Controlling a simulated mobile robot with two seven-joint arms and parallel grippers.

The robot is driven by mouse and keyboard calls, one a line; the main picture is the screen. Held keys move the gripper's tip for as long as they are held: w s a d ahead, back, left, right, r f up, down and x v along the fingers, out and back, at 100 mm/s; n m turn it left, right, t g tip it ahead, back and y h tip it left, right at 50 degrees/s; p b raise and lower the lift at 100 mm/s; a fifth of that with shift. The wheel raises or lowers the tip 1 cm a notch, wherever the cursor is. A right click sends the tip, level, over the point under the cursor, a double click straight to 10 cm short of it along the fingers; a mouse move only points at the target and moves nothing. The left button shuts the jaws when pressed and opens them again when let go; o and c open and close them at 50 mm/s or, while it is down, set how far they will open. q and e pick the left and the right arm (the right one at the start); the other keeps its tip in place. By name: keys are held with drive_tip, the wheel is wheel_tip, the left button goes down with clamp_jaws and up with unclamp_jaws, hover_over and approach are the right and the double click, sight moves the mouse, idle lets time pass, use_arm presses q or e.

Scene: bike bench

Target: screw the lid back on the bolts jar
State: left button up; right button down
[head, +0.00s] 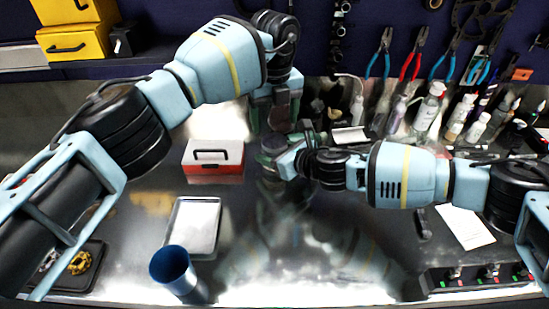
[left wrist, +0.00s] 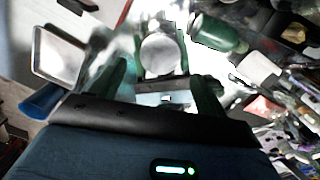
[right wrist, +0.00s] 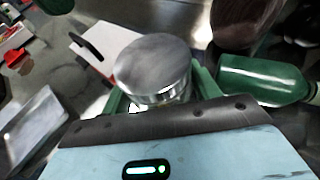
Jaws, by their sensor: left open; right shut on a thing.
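The bolts jar (right wrist: 170,97) is between the fingers of my right gripper (head: 274,160), which is shut on it. In the right wrist view, a round silver lid (right wrist: 153,66) covers the jar's top and looks roughly level. I cannot tell whether it is threaded on. My left gripper (head: 279,118) is above, pointing down. In the left wrist view, its open fingers are spread around or just above the lid (left wrist: 161,53); I cannot tell if they touch it. The jar is mostly hidden by the grippers in the head view.
A red and white box (head: 214,170), a metal tray (head: 192,226) and a blue cup (head: 173,268) stand to the left. A green cylinder (right wrist: 258,80) lies close beside the jar. Spray bottles (head: 428,108) stand at the back right. The front middle of the bench is clear.

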sight(275, 140)
use_arm(q)
drive_tip(key=shift+f, duration=2.75)
drive_tip(key=c, duration=1)
drive_tip(key=shift+m, duration=1.7)
drive_tip(key=o, duration=1.1)
drive_tip(key=shift+r, duration=0.1)
